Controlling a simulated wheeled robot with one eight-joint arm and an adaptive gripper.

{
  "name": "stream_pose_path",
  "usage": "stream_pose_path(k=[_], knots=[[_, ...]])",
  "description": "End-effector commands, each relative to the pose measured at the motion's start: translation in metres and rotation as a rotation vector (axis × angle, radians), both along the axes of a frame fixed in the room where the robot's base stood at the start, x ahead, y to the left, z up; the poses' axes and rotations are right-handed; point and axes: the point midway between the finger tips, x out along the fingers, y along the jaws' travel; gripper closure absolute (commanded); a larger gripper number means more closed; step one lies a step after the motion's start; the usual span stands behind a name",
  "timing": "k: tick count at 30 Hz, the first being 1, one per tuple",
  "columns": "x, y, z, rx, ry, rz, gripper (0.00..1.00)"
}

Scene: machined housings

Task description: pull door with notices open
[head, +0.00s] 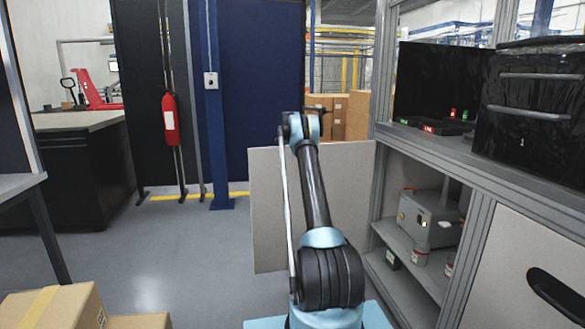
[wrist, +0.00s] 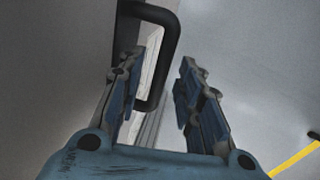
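A light grey door panel (head: 268,205) stands swung out from the grey cabinet frame (head: 382,120) in the head view, behind my arm. No notices can be made out on the face I see. In the wrist view a black bar handle (wrist: 166,70) stands on a grey panel (wrist: 70,60). My gripper (wrist: 163,65) is open, with one finger on each side of the handle's lower part. Neither finger clearly presses on it; contact cannot be told. In the head view the gripper (head: 318,112) is small beyond my arm, its fingers hard to see.
A second cabinet door (head: 510,255) with a black handle (head: 555,295) is at lower right. Shelves hold a grey metal box (head: 430,217) and small items. Cardboard boxes (head: 50,308) stand at lower left, a blue post (head: 214,110) behind. The floor (head: 190,265) left of the panel is clear.

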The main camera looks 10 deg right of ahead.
Motion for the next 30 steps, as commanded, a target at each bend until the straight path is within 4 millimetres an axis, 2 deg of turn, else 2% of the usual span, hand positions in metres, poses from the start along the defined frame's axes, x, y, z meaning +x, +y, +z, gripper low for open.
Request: stream_pose_path(k=[5,16,30], knots=[[0.002,0.001,0.007,0.001,0.000,0.001,0.67],[0.010,0.000,0.049,0.000,0.001,0.000,0.67],[0.019,0.000,0.072,0.000,0.003,-0.001,0.67]])
